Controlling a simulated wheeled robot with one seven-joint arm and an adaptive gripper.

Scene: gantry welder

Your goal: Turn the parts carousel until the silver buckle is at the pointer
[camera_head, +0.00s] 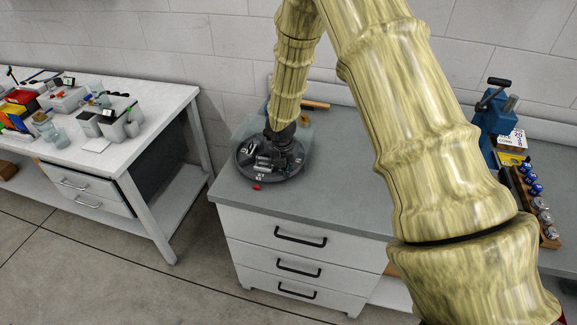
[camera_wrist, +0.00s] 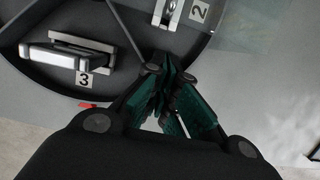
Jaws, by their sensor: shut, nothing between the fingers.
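The parts carousel (camera_head: 262,178) is a dark round tray with radial dividers on the grey bench top. In the wrist view, the compartment labelled 3 holds a long silver-and-dark part (camera_wrist: 70,56). The compartment labelled 2 holds a smaller silver part (camera_wrist: 168,12), cut off by the frame's top. I cannot tell for certain which is the buckle. The red pointer (camera_head: 257,187) is at the tray's front edge; it also shows near label 3 in the wrist view (camera_wrist: 88,104). My gripper (camera_wrist: 172,105) is shut and empty, near the rim between labels 3 and 2.
A clear panel (camera_head: 305,135) stands by the carousel. An orange-handled tool (camera_head: 315,105) lies behind it. A blue vise (camera_head: 492,112) and a wooden rack of several parts (camera_head: 540,205) are at the right. Bench top right of the carousel is bare, partly hidden by my arm.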

